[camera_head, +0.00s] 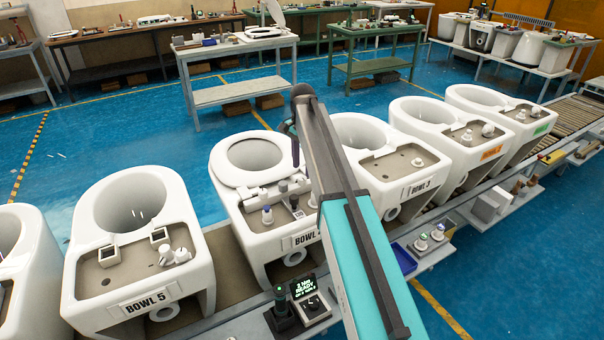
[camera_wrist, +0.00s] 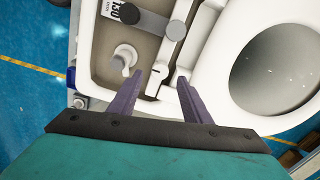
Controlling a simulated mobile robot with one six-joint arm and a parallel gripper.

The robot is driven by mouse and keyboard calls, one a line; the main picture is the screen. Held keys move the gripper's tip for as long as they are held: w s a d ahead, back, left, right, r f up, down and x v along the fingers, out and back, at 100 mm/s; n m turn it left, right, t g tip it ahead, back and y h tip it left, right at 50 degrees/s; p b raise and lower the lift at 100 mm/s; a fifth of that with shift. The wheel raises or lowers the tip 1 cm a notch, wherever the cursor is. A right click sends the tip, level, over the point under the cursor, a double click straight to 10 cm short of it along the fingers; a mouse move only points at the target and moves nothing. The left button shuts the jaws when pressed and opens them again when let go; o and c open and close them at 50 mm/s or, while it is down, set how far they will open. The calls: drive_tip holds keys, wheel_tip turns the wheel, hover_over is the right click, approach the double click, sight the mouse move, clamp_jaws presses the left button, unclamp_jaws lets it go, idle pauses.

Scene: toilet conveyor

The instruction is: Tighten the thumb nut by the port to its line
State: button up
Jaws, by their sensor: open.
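My gripper (camera_wrist: 160,76) is open and empty in the wrist view, its two purple fingers spread above the rear deck (camera_wrist: 98,62) of a white toilet bowl. A pale round knob-like fitting (camera_wrist: 124,57) stands on the deck just left of the left fingertip, apart from it. I cannot tell whether it is the thumb nut; no line on it is readable. A grey bar-shaped part (camera_wrist: 150,22) lies above the fingertips. In the head view, my gripper (camera_head: 295,158) is above BOWL 4 (camera_head: 222,192), partly hidden by my arm. Small fittings (camera_head: 267,215) stand on its deck.
BOWL 4 has a raised-rim seat (camera_head: 226,175). BOWL 5 (camera_head: 80,215) stands left and BOWL 3 (camera_head: 395,190) right on the conveyor. A small lit display (camera_head: 303,288) and a blue tray (camera_head: 403,258) are at the front. Benches stand behind, beyond open blue floor (camera_head: 120,130).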

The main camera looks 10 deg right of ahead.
sight(303, 178)
wheel_tip(303, 178, up, 9)
drive_tip(key=b, duration=0.2)
drive_tip(key=shift+r, duration=0.2)
drive_tip(key=shift+r, duration=0.1)
idle(0.3)
